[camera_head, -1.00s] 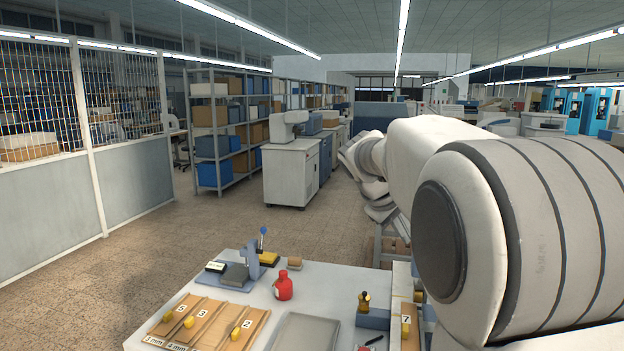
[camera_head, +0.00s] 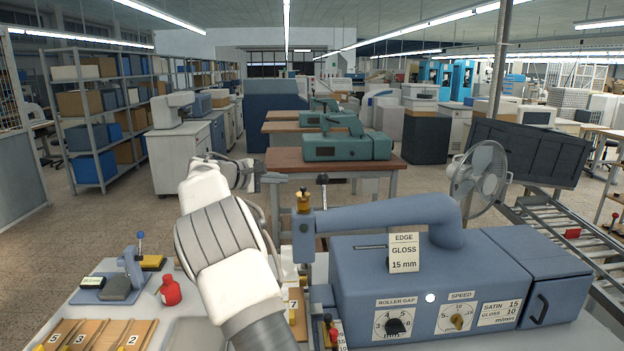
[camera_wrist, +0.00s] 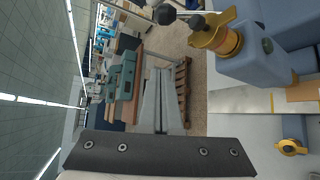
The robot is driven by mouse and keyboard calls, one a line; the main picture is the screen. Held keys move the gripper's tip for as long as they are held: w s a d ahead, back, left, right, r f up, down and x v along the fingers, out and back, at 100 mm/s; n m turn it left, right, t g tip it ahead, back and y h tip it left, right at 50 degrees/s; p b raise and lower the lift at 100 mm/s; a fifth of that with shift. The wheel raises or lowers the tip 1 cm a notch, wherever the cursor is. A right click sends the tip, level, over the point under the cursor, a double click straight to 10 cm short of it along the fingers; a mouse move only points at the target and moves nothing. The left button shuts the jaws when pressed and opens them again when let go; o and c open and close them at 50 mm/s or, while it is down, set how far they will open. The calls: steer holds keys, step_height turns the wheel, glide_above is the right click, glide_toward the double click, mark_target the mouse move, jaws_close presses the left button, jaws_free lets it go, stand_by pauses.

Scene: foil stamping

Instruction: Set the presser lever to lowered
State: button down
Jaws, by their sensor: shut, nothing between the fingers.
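The presser lever (camera_head: 322,179), a thin rod with a black ball end, stands upright at the head on the left end of the blue-grey machine (camera_head: 405,285). Its black ball (camera_wrist: 165,15) shows at the top of the wrist view, near a brass knob (camera_wrist: 225,40). My gripper (camera_head: 280,178) is left of the lever in the head view, apart from it, at about the height of its ball. In the wrist view my gripper (camera_wrist: 161,72) has its fingers together and empty, with a gap between the tips and the ball.
The brass-topped knob (camera_head: 303,200) stands close beside the lever. A small press with a blue ball (camera_head: 140,236) and a red bottle (camera_head: 170,291) stand on the bench at left. A fan (camera_head: 481,178) stands behind the machine. The air around my gripper looks clear.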

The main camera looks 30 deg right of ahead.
mark_target(324, 196)
steer(key=d+f+p, duration=0.1)
steer(key=d+p, duration=0.2)
steer(key=d, duration=0.6)
steer(key=shift+s+d+f+p, duration=0.15)
steer(key=shift+s+f+p, duration=0.2)
steer(key=shift+s, duration=0.1)
steer(key=shift+s+b, duration=0.1)
steer(key=shift+b, duration=0.7)
steer(key=shift+s+r+b, duration=0.1)
steer(key=shift+r+b, duration=0.05)
steer(key=shift+b, duration=0.2)
